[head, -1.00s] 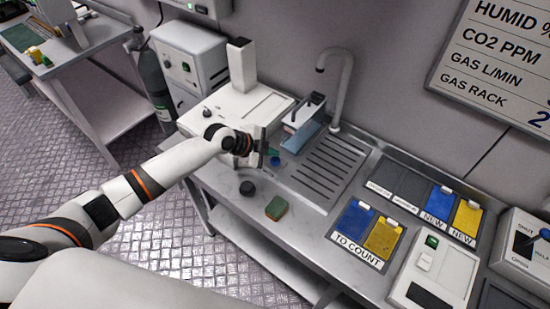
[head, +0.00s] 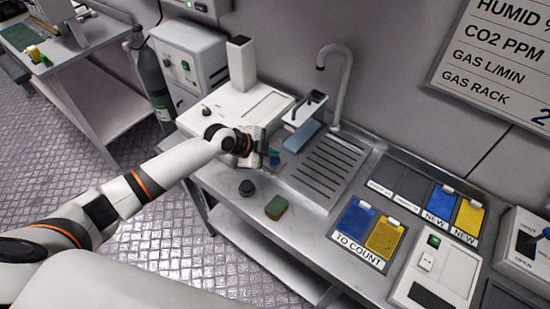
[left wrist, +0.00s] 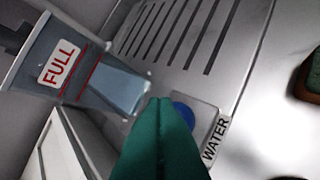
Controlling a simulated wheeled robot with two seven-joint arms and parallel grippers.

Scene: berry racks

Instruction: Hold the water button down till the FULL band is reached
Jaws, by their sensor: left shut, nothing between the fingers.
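The round blue water button (left wrist: 183,112) sits on a plate beside the word WATER in the left wrist view, partly hidden by my fingers. It also shows small in the head view (head: 274,159). My left gripper (head: 265,153) is shut and empty, close by the button. Its green fingers (left wrist: 162,101) overlap the button in the wrist view; I cannot tell whether they touch it. A clear tank (left wrist: 40,50) bears a FULL label and red band lines. Bluish water (left wrist: 120,88) shows at its far end from the label; its exact level is unclear. My right gripper is out of view.
A slotted steel drainer (head: 325,165) and a tap (head: 340,90) lie right of the button. A white machine (head: 235,110) stands behind my gripper.

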